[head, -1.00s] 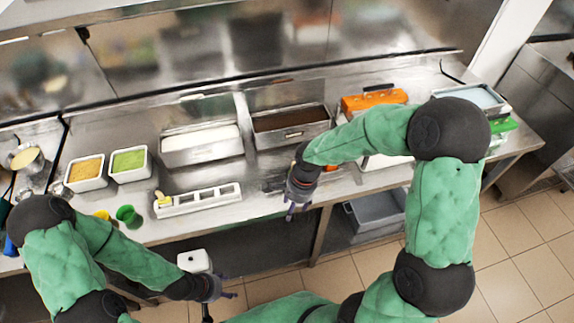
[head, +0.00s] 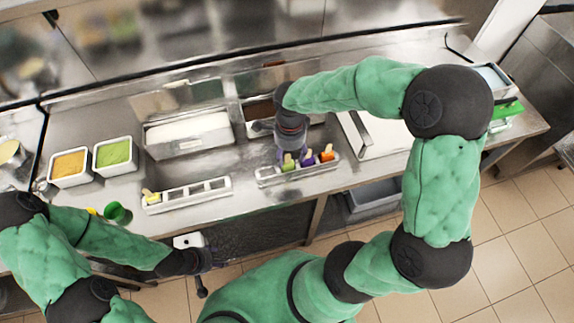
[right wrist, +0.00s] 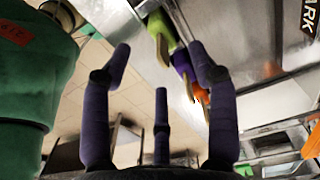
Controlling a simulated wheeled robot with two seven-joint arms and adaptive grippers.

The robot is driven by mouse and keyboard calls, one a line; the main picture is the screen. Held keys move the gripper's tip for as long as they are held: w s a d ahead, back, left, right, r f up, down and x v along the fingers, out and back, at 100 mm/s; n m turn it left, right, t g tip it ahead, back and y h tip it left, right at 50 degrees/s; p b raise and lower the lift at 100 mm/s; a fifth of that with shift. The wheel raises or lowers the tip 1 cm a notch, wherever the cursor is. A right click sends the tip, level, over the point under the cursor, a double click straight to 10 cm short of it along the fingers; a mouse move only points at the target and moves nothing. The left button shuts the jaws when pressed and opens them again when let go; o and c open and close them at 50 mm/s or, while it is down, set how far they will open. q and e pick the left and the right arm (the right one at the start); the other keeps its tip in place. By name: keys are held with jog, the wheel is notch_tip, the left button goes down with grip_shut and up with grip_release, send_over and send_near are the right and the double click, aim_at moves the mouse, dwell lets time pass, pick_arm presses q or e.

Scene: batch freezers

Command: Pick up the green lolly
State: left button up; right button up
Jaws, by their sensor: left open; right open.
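The green lolly (head: 289,164) stands in the left part of a metal holder (head: 267,178), beside a purple lolly (head: 308,160) and an orange lolly (head: 327,155). In the right wrist view, the green lolly (right wrist: 160,22) shows its pale stick at the top, beyond the fingers. My right gripper (head: 284,152) is open and empty, just above and behind the green lolly; its fingers (right wrist: 159,55) are spread apart in the right wrist view. Whether they touch the lolly I cannot tell. My left gripper (head: 212,262) is open, low in front of the counter.
A second holder (head: 190,193) with a yellow lolly stands to the left. Tubs of orange (head: 69,166) and green (head: 115,154) filling are further left, near a green cup (head: 117,212). A white-filled pan (head: 188,132) stands behind. My right arm hides part of the back counter.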

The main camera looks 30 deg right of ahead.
aim_at(288, 164)
jog(key=shift+w+a+f+b, duration=0.1)
jog(key=shift+f+b, duration=0.05)
jog(key=shift+f, duration=1.2)
jog(key=shift+a+f+b, duration=0.1)
jog(key=shift+f+b, duration=0.05)
jog(key=shift+f, duration=1.2)
jog(key=c, duration=1.2)
